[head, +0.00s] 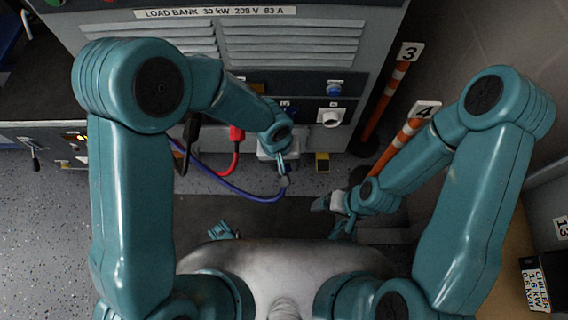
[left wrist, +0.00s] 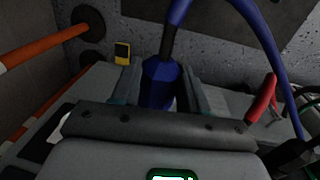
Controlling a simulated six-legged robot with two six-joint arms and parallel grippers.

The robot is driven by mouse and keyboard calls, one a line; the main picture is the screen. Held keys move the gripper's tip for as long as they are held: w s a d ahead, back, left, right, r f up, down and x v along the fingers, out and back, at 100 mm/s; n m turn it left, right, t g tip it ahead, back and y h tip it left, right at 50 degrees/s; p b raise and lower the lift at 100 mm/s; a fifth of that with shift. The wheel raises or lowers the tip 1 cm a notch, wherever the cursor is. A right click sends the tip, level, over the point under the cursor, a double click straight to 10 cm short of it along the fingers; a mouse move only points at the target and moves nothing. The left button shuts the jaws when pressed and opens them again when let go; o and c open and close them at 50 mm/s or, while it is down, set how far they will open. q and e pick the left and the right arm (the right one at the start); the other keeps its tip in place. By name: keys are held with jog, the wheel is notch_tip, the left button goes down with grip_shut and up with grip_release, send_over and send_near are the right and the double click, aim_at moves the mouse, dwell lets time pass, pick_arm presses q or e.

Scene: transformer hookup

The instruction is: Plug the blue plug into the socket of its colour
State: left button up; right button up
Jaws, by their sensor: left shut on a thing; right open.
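The blue plug (left wrist: 160,82) is between the fingers of my left gripper (left wrist: 157,92) in the left wrist view, with its blue cable rising from it. In the head view my left gripper (head: 283,165) is low in front of the load bank (head: 290,60), and the blue cable (head: 235,187) loops left from it. A dark socket with a bluish tint (head: 289,108) shows on the panel just above the gripper; its colour is hard to tell. The plug's front end is hidden. My right gripper (head: 334,214) is open and empty, lower right, away from the panel.
A red plug (head: 236,134) and a black plug (head: 192,126) with cables are at the panel to the left. A blue knob (head: 334,89) and white outlet (head: 331,117) are to the right. Orange striped posts (head: 390,92) stand right. A yellow object (head: 322,162) is near the panel's foot.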

pick_arm(q)
jog(key=w+p, duration=0.1)
jog(key=w, duration=0.2)
jog(key=shift+r, duration=0.15)
jog(key=shift+w, duration=1.05)
jog(key=shift+w, duration=0.1)
jog(key=shift+w, duration=1.7)
jog(key=o, duration=1.6)
